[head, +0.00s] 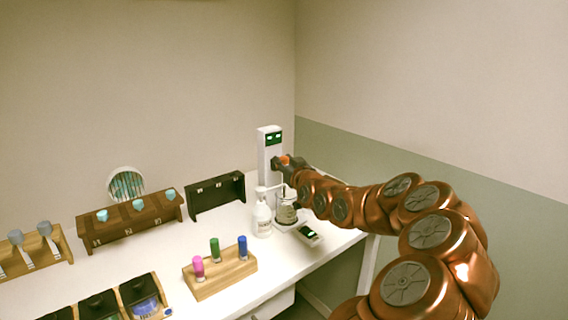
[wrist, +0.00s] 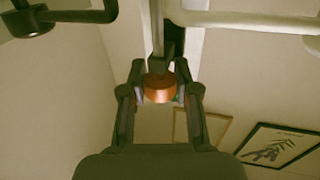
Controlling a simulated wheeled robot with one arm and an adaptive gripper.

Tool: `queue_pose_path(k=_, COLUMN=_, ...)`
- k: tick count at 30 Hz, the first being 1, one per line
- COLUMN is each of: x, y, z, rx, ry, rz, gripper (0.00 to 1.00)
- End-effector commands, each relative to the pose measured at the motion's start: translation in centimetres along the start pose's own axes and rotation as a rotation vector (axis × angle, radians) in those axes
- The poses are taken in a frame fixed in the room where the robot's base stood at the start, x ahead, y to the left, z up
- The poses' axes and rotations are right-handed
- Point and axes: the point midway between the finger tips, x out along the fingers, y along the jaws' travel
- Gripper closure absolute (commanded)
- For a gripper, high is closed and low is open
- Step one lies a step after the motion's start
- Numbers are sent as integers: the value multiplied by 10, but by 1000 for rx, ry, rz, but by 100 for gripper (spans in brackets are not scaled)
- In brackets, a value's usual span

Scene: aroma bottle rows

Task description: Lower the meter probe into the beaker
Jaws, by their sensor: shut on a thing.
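The white meter column (head: 268,148) with small green displays stands at the back right of the table. The glass beaker (head: 286,213) sits at its foot, below my gripper, with contents I cannot make out. My gripper (head: 284,161) is beside the column, above the beaker. In the wrist view my gripper (wrist: 159,92) is shut on an orange round part (wrist: 158,88), which seems to belong to the meter probe. A dark stem and pale rod rise from it in that view. I cannot tell where the probe's tip is relative to the beaker's rim.
A white pump bottle (head: 263,218) stands close left of the beaker. A small device with a green display (head: 309,233) lies in front. A wooden rack (head: 222,274) with coloured bottles and a black rack (head: 216,197) stand further left.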

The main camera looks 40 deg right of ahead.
Motion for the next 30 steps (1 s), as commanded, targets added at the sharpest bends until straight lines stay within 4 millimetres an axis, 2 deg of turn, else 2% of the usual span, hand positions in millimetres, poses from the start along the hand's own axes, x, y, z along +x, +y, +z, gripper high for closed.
queue_pose_path(k=1, x=0, y=3, z=12, rx=3, ry=1, rz=5, gripper=100)
queue_pose_path(k=7, x=0, y=2, z=30, rx=2, ry=0, rz=4, gripper=100)
queue_pose_path(k=19, x=0, y=1, z=30, rx=1, ry=0, rz=2, gripper=100)
queue_pose_path(k=20, x=0, y=1, z=30, rx=1, ry=0, rz=2, gripper=67)
queue_pose_path(k=27, x=0, y=0, z=31, rx=1, ry=-1, rz=0, gripper=43)
queue_pose_path(k=30, x=0, y=0, z=31, rx=0, ry=-1, rz=0, gripper=43)
